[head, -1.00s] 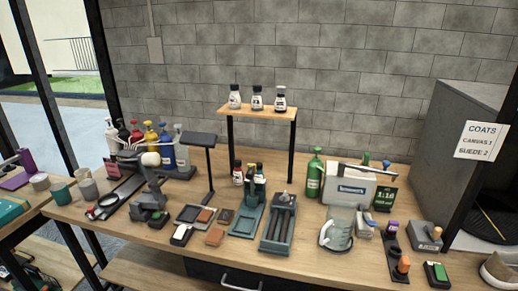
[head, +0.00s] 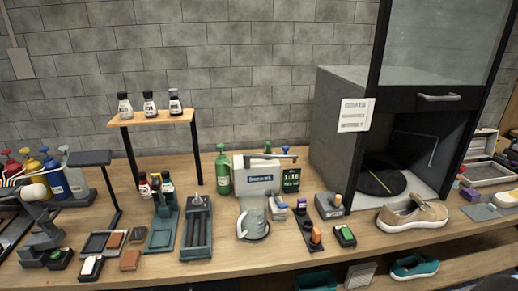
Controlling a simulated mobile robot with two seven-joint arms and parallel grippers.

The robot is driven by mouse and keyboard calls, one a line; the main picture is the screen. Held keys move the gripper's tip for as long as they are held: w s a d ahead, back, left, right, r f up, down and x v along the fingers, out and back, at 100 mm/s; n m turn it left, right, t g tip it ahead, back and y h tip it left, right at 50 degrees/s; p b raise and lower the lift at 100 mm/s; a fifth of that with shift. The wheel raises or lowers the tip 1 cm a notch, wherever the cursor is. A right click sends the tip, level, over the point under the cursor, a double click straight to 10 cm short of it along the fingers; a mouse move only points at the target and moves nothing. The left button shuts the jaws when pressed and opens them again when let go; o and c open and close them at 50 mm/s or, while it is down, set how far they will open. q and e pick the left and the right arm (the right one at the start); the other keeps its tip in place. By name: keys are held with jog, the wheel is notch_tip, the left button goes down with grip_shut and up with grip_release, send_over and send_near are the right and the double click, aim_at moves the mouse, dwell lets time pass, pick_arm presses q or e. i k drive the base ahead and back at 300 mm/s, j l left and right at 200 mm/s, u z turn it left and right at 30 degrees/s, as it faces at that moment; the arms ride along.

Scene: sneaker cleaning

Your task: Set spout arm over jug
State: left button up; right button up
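The white dispenser box (head: 258,177), with a dark label, stands on the bench right of a green bottle. A grey spout arm (head: 272,157) lies across its top, roughly level, with its right end reaching past the box's right side. Neither of my grippers is in view.
A green display reading 1:18 (head: 292,179) stands right of the box. Small brushes and blocks (head: 313,236) lie right of the jug. A beige sneaker (head: 411,216) sits before the dark cabinet (head: 340,135).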

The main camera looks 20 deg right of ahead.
aim_at(271, 155)
jog(key=l+z, duration=0.25)
jog(key=z, duration=0.2)
jog(key=l+z, duration=0.25)
jog(key=z, duration=0.2)
